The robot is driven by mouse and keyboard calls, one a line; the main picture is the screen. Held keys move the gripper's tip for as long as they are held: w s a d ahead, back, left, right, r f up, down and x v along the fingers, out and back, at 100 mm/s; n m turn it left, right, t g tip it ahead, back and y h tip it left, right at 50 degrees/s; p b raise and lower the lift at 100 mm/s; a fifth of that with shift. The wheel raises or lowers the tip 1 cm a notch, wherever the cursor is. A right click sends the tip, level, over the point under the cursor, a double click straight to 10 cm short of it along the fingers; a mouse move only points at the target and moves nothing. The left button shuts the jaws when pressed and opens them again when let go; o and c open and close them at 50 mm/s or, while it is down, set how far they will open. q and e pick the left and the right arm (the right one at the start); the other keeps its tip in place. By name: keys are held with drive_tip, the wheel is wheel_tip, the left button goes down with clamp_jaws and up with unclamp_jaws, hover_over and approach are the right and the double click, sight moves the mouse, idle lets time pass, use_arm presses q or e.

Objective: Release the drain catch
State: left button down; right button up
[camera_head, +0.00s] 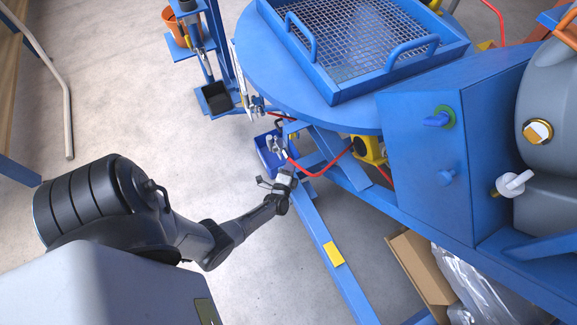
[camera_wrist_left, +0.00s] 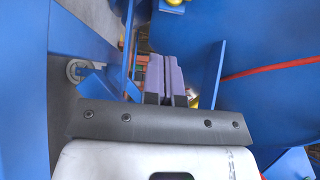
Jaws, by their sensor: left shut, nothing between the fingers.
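My left gripper (camera_head: 287,178) reaches in from the left to the blue frame under the round blue table. In the left wrist view its two purple fingers (camera_wrist_left: 165,62) are together with nothing between them. A small brass-coloured part (camera_wrist_left: 193,98) shows just right of the fingers, partly hidden behind them. I cannot tell whether it is the drain catch, or whether the fingers touch it. No drain catch is clearly recognisable in either view. My right gripper is not in view.
A blue bin (camera_head: 262,160) with grey metal parts lies beyond my gripper. The round blue table (camera_head: 260,62) carries a mesh tray (camera_head: 352,92). Blue frame beams and red hoses (camera_head: 318,172) crowd the gripper. A cardboard box (camera_head: 418,268) stands lower right. The floor at left is largely clear.

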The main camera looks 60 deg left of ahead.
use_arm(q)
drive_tip(key=w+a+b, duration=0.4)
drive_tip(key=w+a, duration=0.1)
drive_tip(key=a, duration=0.3)
drive_tip(key=shift+a+b, duration=0.3)
drive_tip(key=shift+a, duration=0.05)
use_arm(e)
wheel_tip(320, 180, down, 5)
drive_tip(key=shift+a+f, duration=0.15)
use_arm(q)
drive_tip(key=shift+s+f, duration=0.1)
